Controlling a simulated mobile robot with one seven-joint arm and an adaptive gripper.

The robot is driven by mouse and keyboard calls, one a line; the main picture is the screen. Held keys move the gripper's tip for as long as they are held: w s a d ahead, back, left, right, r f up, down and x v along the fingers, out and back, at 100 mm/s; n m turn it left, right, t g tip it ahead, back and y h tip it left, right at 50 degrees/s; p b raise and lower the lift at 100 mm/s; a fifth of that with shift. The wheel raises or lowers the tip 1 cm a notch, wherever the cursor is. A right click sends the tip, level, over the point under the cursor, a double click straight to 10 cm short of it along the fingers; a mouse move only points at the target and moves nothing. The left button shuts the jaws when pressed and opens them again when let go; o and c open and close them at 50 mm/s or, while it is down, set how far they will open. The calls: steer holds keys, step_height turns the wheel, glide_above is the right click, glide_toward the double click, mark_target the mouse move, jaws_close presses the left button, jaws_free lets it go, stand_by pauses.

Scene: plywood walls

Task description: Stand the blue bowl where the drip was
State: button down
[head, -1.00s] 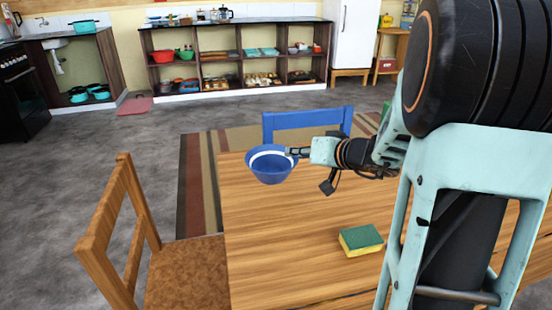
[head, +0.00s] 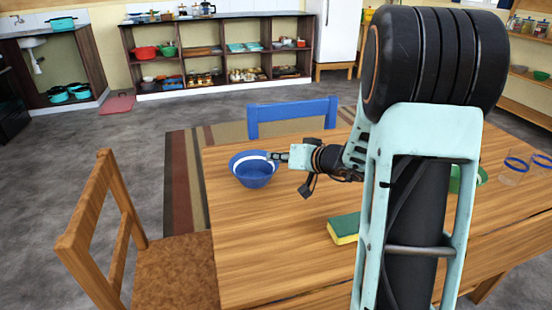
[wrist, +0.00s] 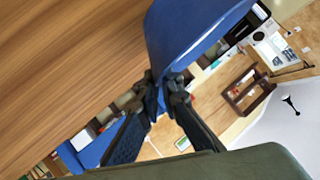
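The blue bowl (head: 253,175) has a pale band inside and is upright at the far left corner of the wooden table (head: 270,240). My gripper (head: 274,157) is shut on the bowl's right rim. In the wrist view, the fingers (wrist: 166,92) pinch the rim of the bowl (wrist: 190,35), which fills the upper middle. I cannot tell whether the bowl's base touches the table. I can make out no drip on the visible wood; my arm hides part of the table's right side.
A green and yellow sponge (head: 343,229) lies on the table, partly behind my arm. Glasses with blue bands (head: 516,165) stand at the right. A blue chair (head: 292,112) is behind the table and a wooden chair (head: 110,235) at the left. The table's front left is clear.

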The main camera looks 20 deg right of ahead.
steer(key=c, duration=2.1)
jaws_free()
steer(key=shift+f, duration=0.1)
steer(key=shift+s+d+r+p, duration=0.1)
steer(key=shift+r+p, duration=0.25)
steer(key=shift+p, duration=0.1)
steer(key=p+v, duration=0.1)
steer(key=v, duration=1)
steer(key=shift+s+d, duration=0.15)
steer(key=shift+s, duration=0.2)
